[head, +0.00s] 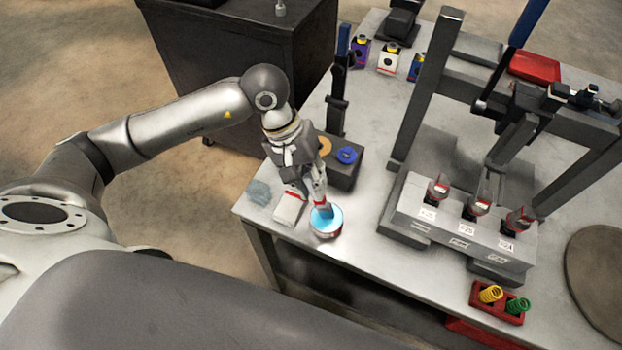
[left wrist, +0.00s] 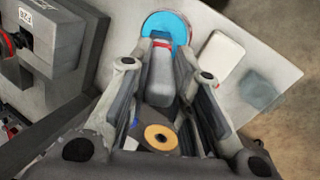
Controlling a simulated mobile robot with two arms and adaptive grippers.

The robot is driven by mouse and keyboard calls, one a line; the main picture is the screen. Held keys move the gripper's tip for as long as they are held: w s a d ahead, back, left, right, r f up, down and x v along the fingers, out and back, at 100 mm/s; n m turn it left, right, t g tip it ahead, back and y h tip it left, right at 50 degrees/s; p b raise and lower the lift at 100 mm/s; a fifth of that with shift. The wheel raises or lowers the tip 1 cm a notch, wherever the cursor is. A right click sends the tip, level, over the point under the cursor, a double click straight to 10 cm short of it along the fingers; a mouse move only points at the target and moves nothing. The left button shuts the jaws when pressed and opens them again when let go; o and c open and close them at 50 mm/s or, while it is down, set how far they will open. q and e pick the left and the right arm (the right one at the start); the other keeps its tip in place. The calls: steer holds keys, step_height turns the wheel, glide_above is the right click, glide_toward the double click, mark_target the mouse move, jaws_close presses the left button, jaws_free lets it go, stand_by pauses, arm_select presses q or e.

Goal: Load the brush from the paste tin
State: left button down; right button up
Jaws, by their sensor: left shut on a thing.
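My left gripper (head: 318,186) is shut on the brush (head: 320,204), which points down with a red band near its lower end. The brush's grey handle also shows between the fingers in the left wrist view (left wrist: 161,80). The round paste tin (head: 326,233), with light blue paste inside, stands near the table's front left edge. The tin is at the top of the left wrist view (left wrist: 150,28). The brush's lower end is over the tin's opening and appears to meet the paste; its tip is hard to make out. My right gripper is not in view.
A white pad (head: 289,209) and a blue-grey cloth (head: 258,192) lie left of the tin. A dark block (head: 342,175) with yellow and blue rings stands behind. A grey rack (head: 455,232) with labelled injectors and a red tray (head: 497,303) with springs are to the right.

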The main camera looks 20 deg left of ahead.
arm_select(q)
steer(key=shift+s+f+b, duration=0.1)
steer(key=shift+f+b, duration=0.05)
steer(key=shift+b, duration=0.35)
stand_by(1.6)
step_height(320, 180, up, 2)
steer(key=shift+p, duration=0.3)
steer(key=shift+r+p, duration=0.7)
steer(key=shift+r, duration=1.9)
